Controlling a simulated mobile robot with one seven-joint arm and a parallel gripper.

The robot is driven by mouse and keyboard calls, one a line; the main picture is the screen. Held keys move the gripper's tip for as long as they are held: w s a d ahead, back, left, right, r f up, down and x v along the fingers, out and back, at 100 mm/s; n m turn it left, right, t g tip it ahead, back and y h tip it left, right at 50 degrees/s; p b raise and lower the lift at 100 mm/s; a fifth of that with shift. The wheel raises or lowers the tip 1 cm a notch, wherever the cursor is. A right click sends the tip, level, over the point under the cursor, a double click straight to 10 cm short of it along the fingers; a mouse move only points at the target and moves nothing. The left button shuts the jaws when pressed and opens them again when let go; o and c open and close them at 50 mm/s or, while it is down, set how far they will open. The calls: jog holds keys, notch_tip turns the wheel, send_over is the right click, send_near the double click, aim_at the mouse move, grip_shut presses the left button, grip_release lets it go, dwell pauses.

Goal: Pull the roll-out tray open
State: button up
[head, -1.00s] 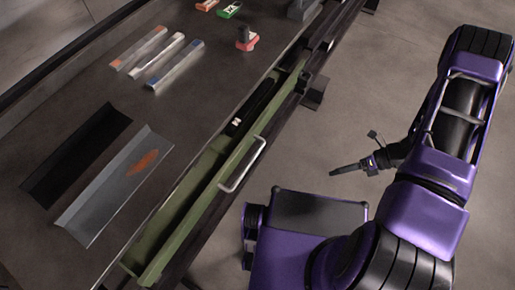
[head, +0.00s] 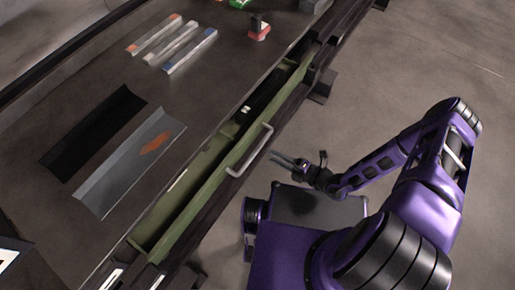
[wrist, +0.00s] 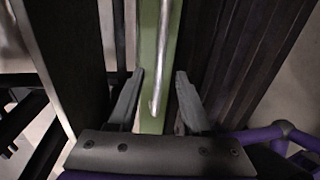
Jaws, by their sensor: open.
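The roll-out tray (head: 205,198) is a long green drawer under the table's edge, standing partly out, with a narrow strip of its inside showing. A pale metal bar handle (head: 267,140) is on its front panel. My gripper (head: 274,157) is open and empty, just right of the handle, with its fingers pointing toward it. In the wrist view the handle (wrist: 163,60) runs between the two spread fingers of my gripper (wrist: 160,78), with the green front behind it. I cannot tell whether a finger touches the handle.
The dark table (head: 100,75) holds a grey angled plate (head: 125,180) with an orange mark, a black plate (head: 95,140), several slim bars and a red block (head: 259,30). A dark item with a white label lies inside the tray. Open floor (head: 400,60) lies right of the tray.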

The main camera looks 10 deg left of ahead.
aim_at(258, 148)
jog(key=x, duration=0.7)
jog(key=shift+w+a, duration=0.15)
jog(key=shift+a, duration=0.15)
grip_shut()
dwell(1.0)
